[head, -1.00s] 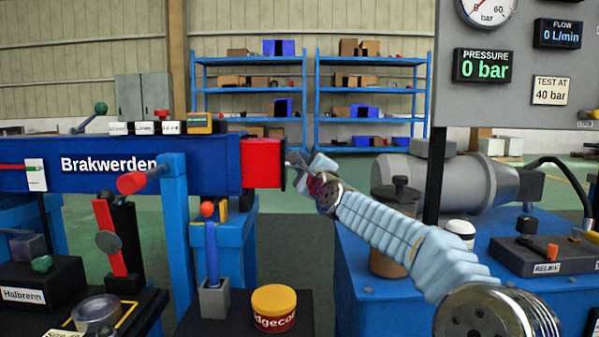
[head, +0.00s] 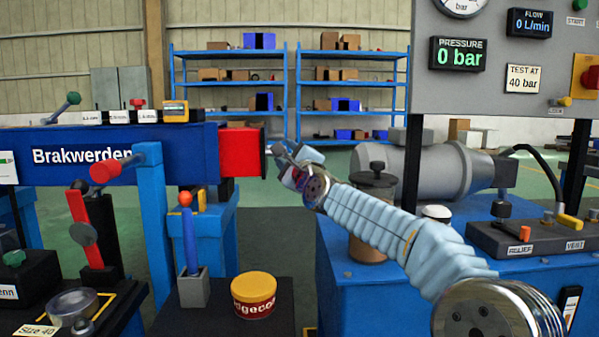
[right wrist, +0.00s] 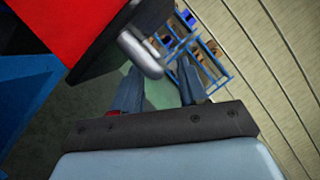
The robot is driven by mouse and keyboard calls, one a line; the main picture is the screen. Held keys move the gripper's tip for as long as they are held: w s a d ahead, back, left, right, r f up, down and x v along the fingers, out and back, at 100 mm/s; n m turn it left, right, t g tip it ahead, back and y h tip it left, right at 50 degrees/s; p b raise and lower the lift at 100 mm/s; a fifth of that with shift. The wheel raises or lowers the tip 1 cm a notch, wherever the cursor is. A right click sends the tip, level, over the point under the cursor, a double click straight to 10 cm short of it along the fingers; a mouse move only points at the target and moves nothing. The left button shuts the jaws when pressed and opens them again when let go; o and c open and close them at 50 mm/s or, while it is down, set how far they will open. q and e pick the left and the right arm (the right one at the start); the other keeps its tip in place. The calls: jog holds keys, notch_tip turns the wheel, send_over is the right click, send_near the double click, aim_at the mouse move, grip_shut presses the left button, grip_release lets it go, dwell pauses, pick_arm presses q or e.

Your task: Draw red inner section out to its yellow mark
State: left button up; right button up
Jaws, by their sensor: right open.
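In the right wrist view the red section (right wrist: 65,25) is at upper left. A grey metal handle (right wrist: 141,54) projects from its dark end plate. My right gripper (head: 283,161) is just right of that end. Its fingers (right wrist: 158,88) are apart, with the handle's tip near the gap; contact cannot be told. My left gripper is out of view.
A blue bench (head: 350,285) with a grey motor (head: 425,165) and valve block (head: 530,237) stands at right. A black stand with a yellow-lidded tin (head: 253,295) is below the boom. Blue posts (head: 155,220) support the boom. Green floor lies open behind.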

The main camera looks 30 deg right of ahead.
jog(key=v, duration=1)
jog(key=shift+s, duration=0.4)
jog(key=shift+f, duration=0.15)
